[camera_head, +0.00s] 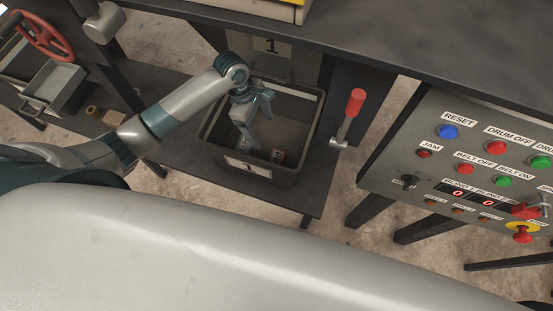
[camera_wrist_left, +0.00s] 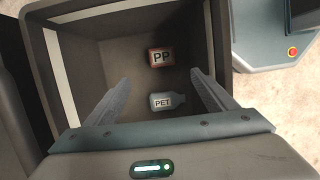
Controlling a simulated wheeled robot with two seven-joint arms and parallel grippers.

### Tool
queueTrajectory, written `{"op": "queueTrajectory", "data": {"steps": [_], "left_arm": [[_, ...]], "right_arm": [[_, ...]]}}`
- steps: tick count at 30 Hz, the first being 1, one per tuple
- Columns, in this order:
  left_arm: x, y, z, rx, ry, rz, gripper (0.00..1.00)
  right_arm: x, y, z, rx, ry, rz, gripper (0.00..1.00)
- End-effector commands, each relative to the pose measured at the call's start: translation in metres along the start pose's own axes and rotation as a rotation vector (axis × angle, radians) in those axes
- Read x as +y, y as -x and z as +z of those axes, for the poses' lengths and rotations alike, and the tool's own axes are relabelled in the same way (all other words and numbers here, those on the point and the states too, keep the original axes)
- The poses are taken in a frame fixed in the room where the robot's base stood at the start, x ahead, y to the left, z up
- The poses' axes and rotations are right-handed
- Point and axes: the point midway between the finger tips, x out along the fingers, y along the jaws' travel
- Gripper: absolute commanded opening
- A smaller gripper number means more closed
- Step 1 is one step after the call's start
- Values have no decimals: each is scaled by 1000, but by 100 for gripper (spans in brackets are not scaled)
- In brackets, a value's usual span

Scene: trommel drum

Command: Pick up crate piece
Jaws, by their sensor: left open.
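A dark crate (camera_head: 281,177) labelled 1 stands on a low shelf in the head view. Its rim also shows in the left wrist view (camera_wrist_left: 62,70). Inside, a small piece labelled PP (camera_wrist_left: 160,57) with a red-orange edge lies on the crate floor. It shows small in the head view (camera_head: 277,156). A grey bottle-shaped piece labelled PET (camera_wrist_left: 167,102) lies nearer to my gripper in the wrist view. My left gripper (camera_head: 258,138) is open and reaches down into the crate. In the wrist view its fingers (camera_wrist_left: 160,95) stand apart on either side of the PET piece, with no visible grip. My right gripper is not in view.
A red-handled lever (camera_head: 352,112) stands right of the crate. A control panel (camera_head: 470,165) with coloured buttons is at the right. A dark tabletop (camera_head: 400,45) overhangs behind. A red handwheel (camera_head: 45,35) and grey tray (camera_head: 53,88) are at the left.

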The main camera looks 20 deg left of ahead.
Motion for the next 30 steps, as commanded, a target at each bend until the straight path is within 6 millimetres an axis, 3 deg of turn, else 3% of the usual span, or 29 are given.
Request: {"op": "queueTrajectory", "data": {"steps": [8,24,30], "left_arm": [[0,-10,0,-1,0,-1,78],[-1,-99,0,0,0,-2,78],[0,-119,0,0,0,0,78]], "right_arm": [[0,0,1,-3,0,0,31],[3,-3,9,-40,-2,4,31],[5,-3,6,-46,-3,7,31]]}}
